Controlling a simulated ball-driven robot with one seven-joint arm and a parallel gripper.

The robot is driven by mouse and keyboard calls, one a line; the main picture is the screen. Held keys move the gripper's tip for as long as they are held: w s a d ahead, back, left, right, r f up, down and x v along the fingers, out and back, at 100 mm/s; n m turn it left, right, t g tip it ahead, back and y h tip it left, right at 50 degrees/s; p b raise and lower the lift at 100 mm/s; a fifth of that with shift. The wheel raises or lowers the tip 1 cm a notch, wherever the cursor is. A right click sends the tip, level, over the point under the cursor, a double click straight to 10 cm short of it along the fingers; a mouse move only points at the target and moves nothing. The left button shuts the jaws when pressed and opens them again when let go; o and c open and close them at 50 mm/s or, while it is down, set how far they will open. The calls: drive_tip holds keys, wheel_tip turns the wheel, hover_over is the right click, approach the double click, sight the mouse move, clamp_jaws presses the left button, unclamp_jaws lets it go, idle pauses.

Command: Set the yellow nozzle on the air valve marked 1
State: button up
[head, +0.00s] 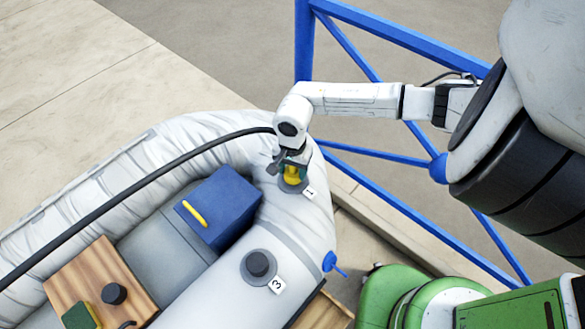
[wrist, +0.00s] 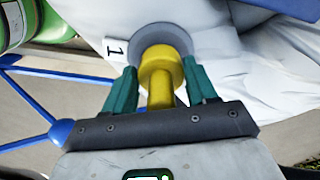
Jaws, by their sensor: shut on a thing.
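The yellow nozzle (wrist: 161,72) is between the two green fingers of my gripper (wrist: 161,88), which is shut on it. In the wrist view its far end overlaps the round grey air valve (wrist: 168,36) with the label 1 (wrist: 115,48) beside it. In the head view my gripper (head: 292,160) points down over this valve, with the nozzle (head: 291,173) under it and the grey valve rim (head: 296,187) around it. The label 1 (head: 309,193) lies at the rim's lower right. I cannot tell whether the nozzle is fully seated; its lower end is hidden.
A second valve (head: 259,265) marked 3 sits nearer on the white inflatable tube. A blue box (head: 218,208) with a yellow handle stands inside the boat. A black hose (head: 150,172) runs across the tube to my wrist area. Blue railings (head: 400,205) stand behind and right.

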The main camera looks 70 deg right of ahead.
drive_tip(key=shift+f+b, duration=0.4)
drive_tip(key=shift+f, duration=0.1)
drive_tip(key=o, duration=0.8)
drive_tip(key=shift+c, duration=0.2)
drive_tip(key=shift+r+p, duration=3.75)
drive_tip(key=shift+r, duration=1.8)
